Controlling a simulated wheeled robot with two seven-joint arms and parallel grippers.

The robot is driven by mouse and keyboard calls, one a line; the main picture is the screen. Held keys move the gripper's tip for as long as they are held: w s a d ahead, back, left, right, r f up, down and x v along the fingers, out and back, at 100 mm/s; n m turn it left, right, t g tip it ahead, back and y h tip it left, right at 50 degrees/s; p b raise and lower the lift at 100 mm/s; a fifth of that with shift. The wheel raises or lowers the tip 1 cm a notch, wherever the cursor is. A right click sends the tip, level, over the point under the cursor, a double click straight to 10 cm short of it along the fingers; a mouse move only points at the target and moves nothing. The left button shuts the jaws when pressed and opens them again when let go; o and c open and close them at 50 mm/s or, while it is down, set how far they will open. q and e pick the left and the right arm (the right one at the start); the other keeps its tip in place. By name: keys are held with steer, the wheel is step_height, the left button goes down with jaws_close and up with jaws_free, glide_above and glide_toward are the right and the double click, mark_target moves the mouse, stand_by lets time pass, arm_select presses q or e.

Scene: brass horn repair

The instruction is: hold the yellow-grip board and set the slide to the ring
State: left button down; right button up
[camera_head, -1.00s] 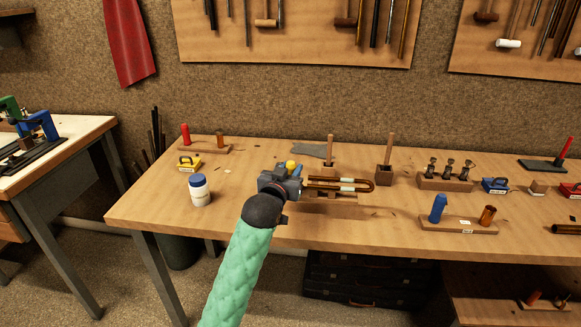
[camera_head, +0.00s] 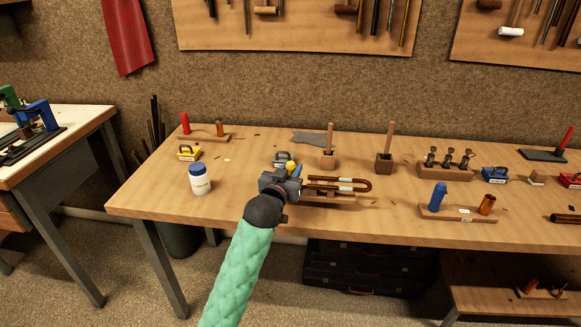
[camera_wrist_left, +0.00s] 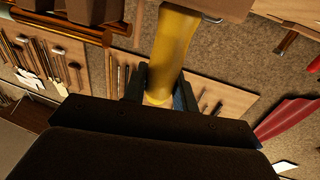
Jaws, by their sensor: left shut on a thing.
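The board (camera_head: 335,196) lies on the bench just right of my left gripper, partly hidden by it. A U-shaped brass slide (camera_head: 361,184) with pale bands runs along the board, its bend to the right. My left gripper (camera_head: 288,178) is shut on the yellow grip (camera_head: 291,165) at the board's left end. In the left wrist view the yellow grip (camera_wrist_left: 172,45) stands between the fingers (camera_wrist_left: 160,92), and part of the brass slide (camera_wrist_left: 60,38) shows at upper left. I cannot tell which band is the ring. My right gripper is out of view.
A white jar with a blue lid (camera_head: 200,180) stands left of my arm. Wooden blocks with upright handles (camera_head: 385,163) stand behind the slide. A stand with blue and amber pieces (camera_head: 457,213) lies to the right. Bare bench top lies between the slide and that stand.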

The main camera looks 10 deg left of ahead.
arm_select(q)
steer(key=shift+f, duration=1.55)
steer(key=shift+f, duration=0.15)
steer(key=c, duration=1.2)
jaws_free()
steer(key=c, duration=0.9)
steer(key=shift+o, duration=0.2)
